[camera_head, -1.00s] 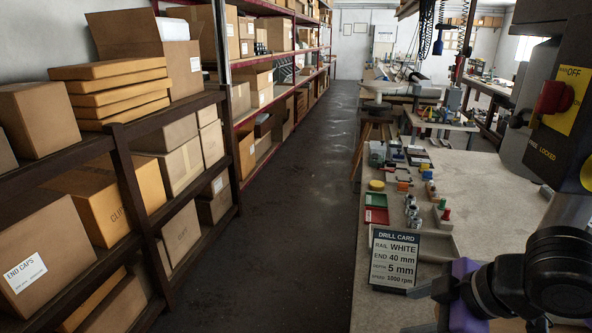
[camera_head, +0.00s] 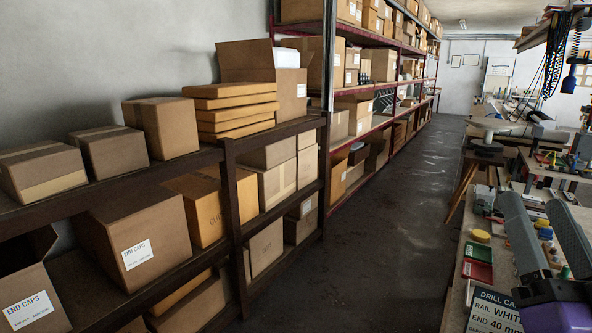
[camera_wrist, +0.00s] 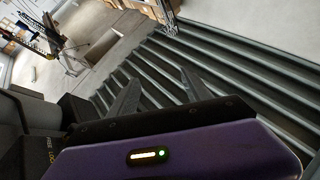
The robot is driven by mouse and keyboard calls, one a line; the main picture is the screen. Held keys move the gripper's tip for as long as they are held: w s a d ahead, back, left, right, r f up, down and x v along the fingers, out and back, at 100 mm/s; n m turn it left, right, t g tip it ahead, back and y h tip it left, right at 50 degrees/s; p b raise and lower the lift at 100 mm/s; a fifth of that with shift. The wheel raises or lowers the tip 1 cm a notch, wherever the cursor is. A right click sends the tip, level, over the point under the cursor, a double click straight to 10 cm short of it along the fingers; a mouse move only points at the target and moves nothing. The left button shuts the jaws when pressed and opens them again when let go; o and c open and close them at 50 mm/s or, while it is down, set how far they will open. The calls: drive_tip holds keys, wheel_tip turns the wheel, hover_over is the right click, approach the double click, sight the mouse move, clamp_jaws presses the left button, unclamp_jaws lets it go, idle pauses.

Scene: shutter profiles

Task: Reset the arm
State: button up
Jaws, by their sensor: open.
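My gripper (camera_head: 530,204) is at the lower right of the head view, over the workbench (camera_head: 454,300). Its two grey fingers stand apart, pointing up and away in the picture, above a purple body. Nothing shows between them. In the wrist view my gripper (camera_wrist: 160,77) also has its fingers spread and empty, in front of long dark parallel profiles (camera_wrist: 225,75). My gripper hides part of the bench and the small items on it.
A drill card (camera_head: 494,312) stands at the bench's near end, partly cut off and close to my gripper. Red and green trays (camera_head: 478,261) lie behind it. Shelves with cardboard boxes (camera_head: 150,240) line the left. The aisle floor (camera_head: 400,230) between is clear.

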drive_tip(key=s+a+f+m+g+h, duration=0.1)
drive_tip(key=s+f+m+g+h, duration=0.15)
drive_tip(key=s+f, duration=0.55)
drive_tip(key=s+a+f+m+g+h, duration=0.2)
drive_tip(key=s+f+g+h, duration=0.15)
drive_tip(key=f, duration=0.75)
drive_tip(key=s+a+f+n+g+y, duration=0.2)
drive_tip(key=s+f+n+y, duration=0.1)
drive_tip(key=s+f, duration=0.4)
drive_tip(key=s+a+f+n+g+y, duration=0.1)
drive_tip(key=s+a+f+n+y, duration=0.2)
drive_tip(key=s+f, duration=0.5)
drive_tip(key=s+n+y, duration=0.1)
drive_tip(key=s+n, duration=0.1)
drive_tip(key=s, duration=0.2)
drive_tip(key=shift+a+g+y, duration=0.3)
drive_tip(key=shift+a+g, duration=0.05)
drive_tip(key=shift+g, duration=0.05)
drive_tip(key=shift+o, duration=0.4)
drive_tip(key=shift+s+a+f+y, duration=0.15)
drive_tip(key=shift+s+a+y, duration=0.05)
drive_tip(key=shift+s+y, duration=0.1)
drive_tip(key=shift+w+a, duration=0.1)
drive_tip(key=shift+w, duration=0.05)
